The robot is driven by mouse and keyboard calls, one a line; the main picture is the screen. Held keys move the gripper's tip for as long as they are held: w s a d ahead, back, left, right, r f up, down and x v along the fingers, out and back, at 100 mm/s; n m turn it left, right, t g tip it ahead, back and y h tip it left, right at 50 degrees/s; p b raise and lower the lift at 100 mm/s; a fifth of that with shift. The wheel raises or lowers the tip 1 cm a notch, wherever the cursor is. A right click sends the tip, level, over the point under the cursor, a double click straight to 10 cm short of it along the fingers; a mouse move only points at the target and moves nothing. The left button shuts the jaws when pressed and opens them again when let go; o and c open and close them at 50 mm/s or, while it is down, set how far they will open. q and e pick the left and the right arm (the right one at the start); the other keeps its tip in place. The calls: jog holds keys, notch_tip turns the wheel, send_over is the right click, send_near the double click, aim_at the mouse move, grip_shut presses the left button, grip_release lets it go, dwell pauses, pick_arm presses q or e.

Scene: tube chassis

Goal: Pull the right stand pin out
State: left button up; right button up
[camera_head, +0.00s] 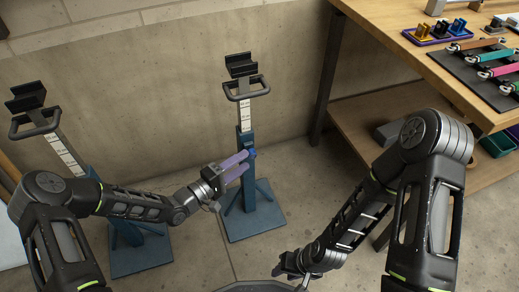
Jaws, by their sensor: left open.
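The right stand (246,186) is a blue post on a square blue base, with a white scale strip and a black cradle on top. A small blue knob, seemingly the stand pin (252,153), sticks out of the post. My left gripper (246,163) is open, with its two purple fingers pointing at the post. The upper fingertip is beside the knob; I cannot tell whether it touches. The fingers hide part of the post. My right gripper (290,268) hangs low at the bottom centre, away from the stand, and its fingers are not clear.
A similar left stand (66,152) stands at the left, partly behind my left arm. A wooden workbench (440,65) with coloured tubes and a lower shelf (360,118) fills the right. A concrete wall is behind the stands. Floor between the stands is clear.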

pick_arm(q)
jog(key=b+x, duration=0.1)
jog(key=x, duration=0.6)
jog(key=shift+w+d, duration=0.2)
jog(key=shift+d, duration=0.15)
jog(key=shift+c, duration=0.3)
grip_shut()
dwell(0.8)
